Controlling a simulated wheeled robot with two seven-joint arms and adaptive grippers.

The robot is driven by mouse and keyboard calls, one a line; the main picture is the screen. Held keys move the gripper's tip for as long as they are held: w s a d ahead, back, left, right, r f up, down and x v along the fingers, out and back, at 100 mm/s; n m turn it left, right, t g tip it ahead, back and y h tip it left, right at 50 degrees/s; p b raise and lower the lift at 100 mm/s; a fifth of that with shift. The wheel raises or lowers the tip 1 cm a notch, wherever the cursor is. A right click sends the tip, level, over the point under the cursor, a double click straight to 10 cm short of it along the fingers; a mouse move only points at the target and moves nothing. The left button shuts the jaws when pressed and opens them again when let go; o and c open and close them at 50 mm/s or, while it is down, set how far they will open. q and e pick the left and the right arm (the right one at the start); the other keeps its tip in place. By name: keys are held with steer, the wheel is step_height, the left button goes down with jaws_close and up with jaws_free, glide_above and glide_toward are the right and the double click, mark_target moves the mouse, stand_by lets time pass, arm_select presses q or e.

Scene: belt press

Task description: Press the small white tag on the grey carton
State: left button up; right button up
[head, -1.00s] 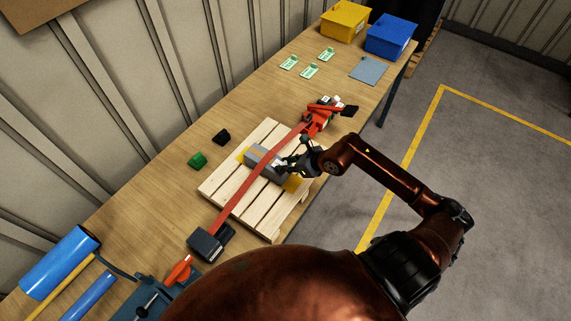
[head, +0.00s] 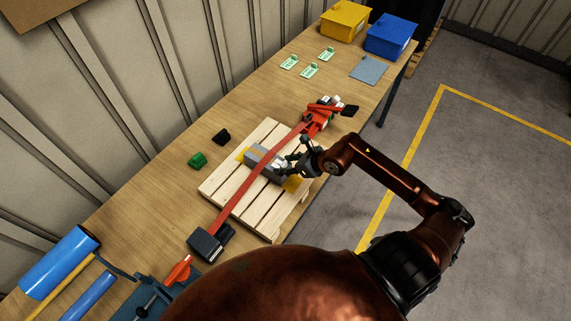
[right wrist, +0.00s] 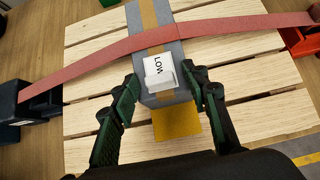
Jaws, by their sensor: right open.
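The grey carton (head: 257,156) lies on a small wooden pallet (head: 232,190) on the bench, with a red belt (head: 248,186) running over it. In the right wrist view the carton (right wrist: 149,12) has a tan tape strip along its top. The small white tag (right wrist: 160,71), marked "LOW", is on the carton's near end, clear of the belt. My right gripper (right wrist: 163,106) is open, with its fingers on either side of the carton's near end, the tag between them in the picture. I cannot tell whether it touches. In the head view the right gripper (head: 289,162) hides the tag. My left gripper is not in view.
A red ratchet (head: 318,119) sits at the belt's far end and a dark block (head: 208,243) at its near end. Yellow pieces (head: 293,183) stick out by the carton. Green (head: 197,160) and black (head: 221,137) blocks lie left. Yellow (head: 344,22) and blue (head: 390,35) bins stand far back.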

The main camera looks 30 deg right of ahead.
steer(key=shift+r, duration=0.1)
steer(key=shift+s+d+r, duration=0.1)
steer(key=v, duration=1.1)
steer(key=shift+s+r, duration=0.2)
steer(key=shift+s, duration=0.1)
steer(key=p+v, duration=0.4)
steer(key=v, duration=0.3)
stand_by(0.7)
stand_by(0.3)
steer(key=s+d+r+p, duration=0.2)
steer(key=s, duration=0.3)
steer(key=shift+s, duration=0.35)
stand_by(0.4)
